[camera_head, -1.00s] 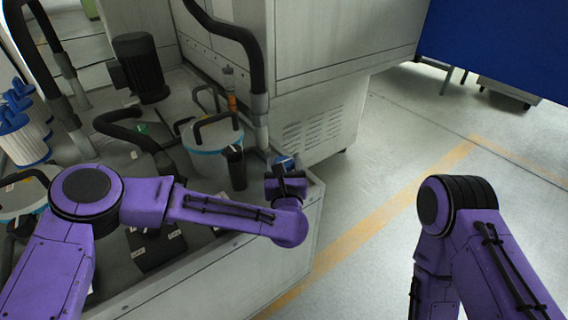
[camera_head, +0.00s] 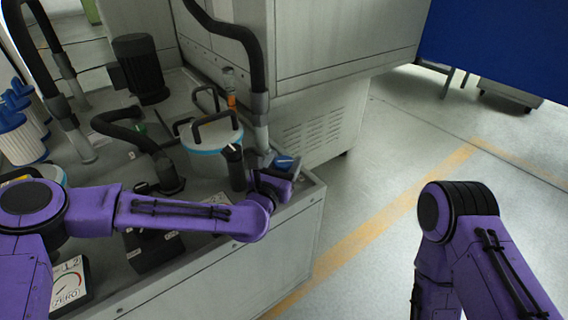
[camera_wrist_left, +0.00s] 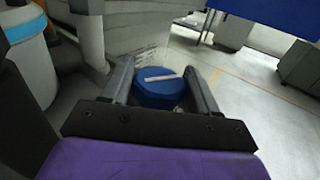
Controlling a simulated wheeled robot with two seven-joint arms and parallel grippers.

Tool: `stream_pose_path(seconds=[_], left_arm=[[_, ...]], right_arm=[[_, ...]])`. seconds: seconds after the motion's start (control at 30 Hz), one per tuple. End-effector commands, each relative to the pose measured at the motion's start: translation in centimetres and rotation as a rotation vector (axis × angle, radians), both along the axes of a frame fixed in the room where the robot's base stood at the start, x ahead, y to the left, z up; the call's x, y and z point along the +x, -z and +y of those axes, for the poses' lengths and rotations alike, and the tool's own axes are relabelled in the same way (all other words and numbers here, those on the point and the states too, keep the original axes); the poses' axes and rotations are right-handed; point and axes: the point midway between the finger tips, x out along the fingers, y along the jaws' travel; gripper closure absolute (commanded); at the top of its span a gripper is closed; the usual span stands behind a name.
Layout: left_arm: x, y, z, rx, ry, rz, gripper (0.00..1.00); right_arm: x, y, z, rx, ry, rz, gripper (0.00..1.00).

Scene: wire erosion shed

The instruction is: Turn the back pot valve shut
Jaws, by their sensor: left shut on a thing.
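A blue round knob (camera_head: 285,162) with a white bar on its top sits near the right corner of the grey machine deck, beside the pipe base. I take it to be the valve. In the left wrist view the knob (camera_wrist_left: 158,92) lies between the two fingers, its white bar nearly level across the picture. My left gripper (camera_head: 274,179) is at the knob, shut on it; its wrist hides part of the knob. The lidded pot (camera_head: 213,139) with a black handle and blue band stands left of it. My right arm shows at the right, but its gripper is out of view.
A black cylinder (camera_head: 234,168) with a white mark stands close left of my left gripper. A thick grey pipe (camera_head: 262,125) rises just behind. A dial (camera_head: 68,285) marked ZERO is at lower left. Open floor (camera_head: 380,190) lies to the right.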

Motion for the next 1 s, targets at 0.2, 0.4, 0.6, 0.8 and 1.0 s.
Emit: stream_pose_path(seconds=[0.2,0.4,0.6,0.8,1.0], left_arm=[[-0.1,0.1,-0.1,0.001,0.002,0.002,0.71],[-0.1,0.1,-0.1,0.0,0.001,0.001,0.2],[-0.3,0.0,0.1,0.0,0.001,0.001,0.2],[-3.7,0.1,1.4,0.0,0.002,0.003,0.2],[-8.0,0.1,3.0,0.0,0.002,0.002,0.2]], right_arm=[[0.0,0.0,0.0,0.0,0.0,0.0,0.57],[0.0,0.0,0.0,0.0,0.0,0.0,0.57],[0.0,0.0,0.0,0.0,0.0,0.0,0.57],[0.0,-0.1,0.0,0.0,0.0,0.0,0.57],[0.0,-0.1,0.0,0.0,0.0,0.0,0.57]])
